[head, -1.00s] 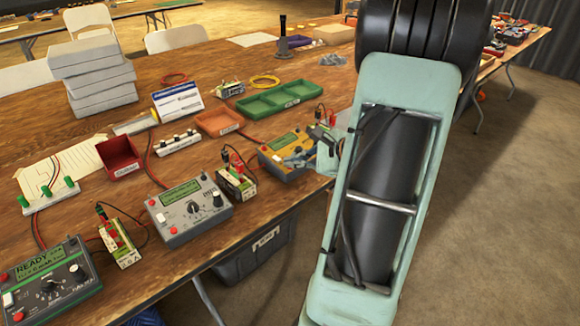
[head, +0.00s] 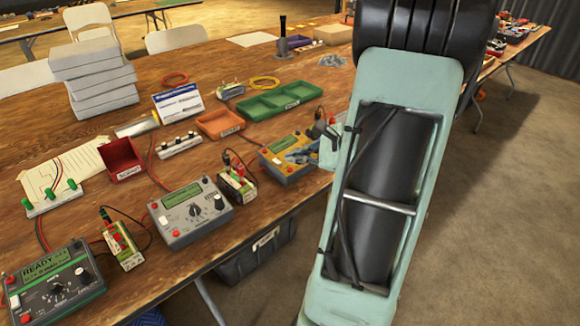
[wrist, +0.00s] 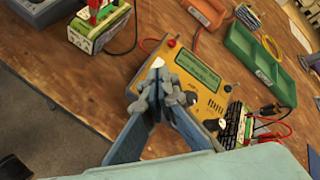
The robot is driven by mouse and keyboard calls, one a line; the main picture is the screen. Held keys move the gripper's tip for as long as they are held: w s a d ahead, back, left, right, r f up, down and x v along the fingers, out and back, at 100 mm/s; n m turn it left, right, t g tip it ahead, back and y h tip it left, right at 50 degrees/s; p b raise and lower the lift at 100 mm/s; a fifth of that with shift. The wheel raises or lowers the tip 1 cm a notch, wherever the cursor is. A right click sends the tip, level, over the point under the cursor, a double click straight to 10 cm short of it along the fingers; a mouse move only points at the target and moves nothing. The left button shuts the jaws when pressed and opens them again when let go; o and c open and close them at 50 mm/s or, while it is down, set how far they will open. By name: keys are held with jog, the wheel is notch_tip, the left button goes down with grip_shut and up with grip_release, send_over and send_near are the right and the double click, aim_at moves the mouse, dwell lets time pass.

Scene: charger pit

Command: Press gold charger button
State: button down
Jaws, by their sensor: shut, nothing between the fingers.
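The gold charger (head: 276,158) sits near the table's front edge in the head view, left of my arm. In the wrist view the gold charger (wrist: 222,92) fills the middle, with a green screen (wrist: 197,65), a red button (wrist: 171,42) and a dark knob. My gripper (wrist: 155,78) is shut and empty, its fingertips over the charger's left part, close to its face. I cannot tell whether they touch it. They hide part of the panel. In the head view my gripper (head: 302,156) is small and partly hidden by my arm.
A grey charger (head: 190,212) and a dark green-edged charger (head: 55,280) stand to the left. A battery pack (head: 236,188) with red and black leads is beside the gold charger.

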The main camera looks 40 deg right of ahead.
jog(key=r, duration=0.1)
jog(key=r+p, duration=0.1)
jog(key=r, duration=0.1)
jog(key=shift+s+r+p, duration=0.2)
jog(key=shift+s+p, duration=0.1)
jog(key=shift+p, duration=0.05)
dwell(0.5)
